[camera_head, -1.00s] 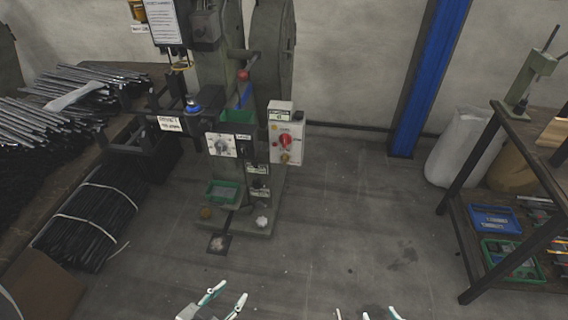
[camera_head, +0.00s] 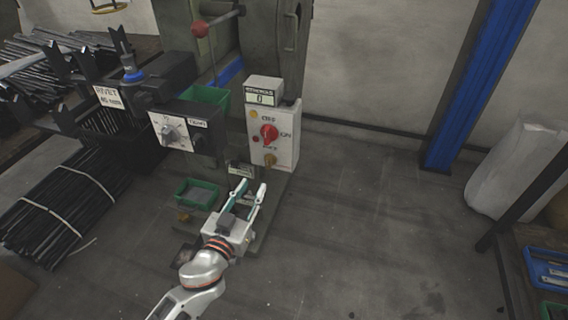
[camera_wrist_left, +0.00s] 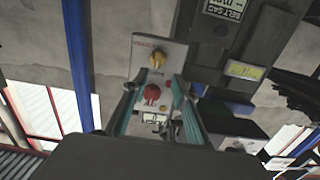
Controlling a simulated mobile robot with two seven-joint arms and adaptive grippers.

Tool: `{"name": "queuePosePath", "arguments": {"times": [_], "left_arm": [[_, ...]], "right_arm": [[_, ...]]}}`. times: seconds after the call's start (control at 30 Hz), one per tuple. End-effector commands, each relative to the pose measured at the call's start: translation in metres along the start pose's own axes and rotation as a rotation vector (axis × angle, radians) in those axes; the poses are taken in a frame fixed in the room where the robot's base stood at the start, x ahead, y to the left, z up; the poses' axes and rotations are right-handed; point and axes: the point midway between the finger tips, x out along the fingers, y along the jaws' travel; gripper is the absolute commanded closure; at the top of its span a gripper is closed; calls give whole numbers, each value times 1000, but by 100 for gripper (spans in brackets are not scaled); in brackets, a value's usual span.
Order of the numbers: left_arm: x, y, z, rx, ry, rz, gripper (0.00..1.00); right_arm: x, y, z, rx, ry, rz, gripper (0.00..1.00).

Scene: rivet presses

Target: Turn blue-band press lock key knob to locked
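The press stands in the head view with a white control box (camera_head: 272,137) on its right side. On the box are a large red knob (camera_head: 269,134) and, below it, a brass key knob (camera_head: 270,159). The wrist view shows the box upside down, with the brass knob (camera_wrist_left: 158,58) above the red knob (camera_wrist_left: 152,95). I cannot read which position the key knob is in. My left gripper (camera_head: 252,188) is open and empty, just below and in front of the box, apart from the key knob. My right gripper is out of view.
A grey plate with a dial (camera_head: 170,132) sits left of the box. A green bin (camera_head: 207,95) and a green tray (camera_head: 197,194) are on the press. Floor right of the press is clear up to a blue column (camera_head: 480,80).

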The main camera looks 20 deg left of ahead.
Motion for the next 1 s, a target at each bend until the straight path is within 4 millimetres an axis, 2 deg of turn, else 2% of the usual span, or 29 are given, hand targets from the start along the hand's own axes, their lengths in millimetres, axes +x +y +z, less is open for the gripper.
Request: {"name": "queuePosePath", "arguments": {"times": [0.03, 0.4, 0.7, 1.0], "left_arm": [[4, 0, 19, -6, -7, 0, 72], [41, 0, 0, -19, 40, -2, 72], [82, 0, 2, -19, 36, -1, 72], [97, 0, 2, -20, 34, -2, 72]], "right_arm": [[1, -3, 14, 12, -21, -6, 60], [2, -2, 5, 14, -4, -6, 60], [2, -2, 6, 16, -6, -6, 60], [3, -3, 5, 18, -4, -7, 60]]}}
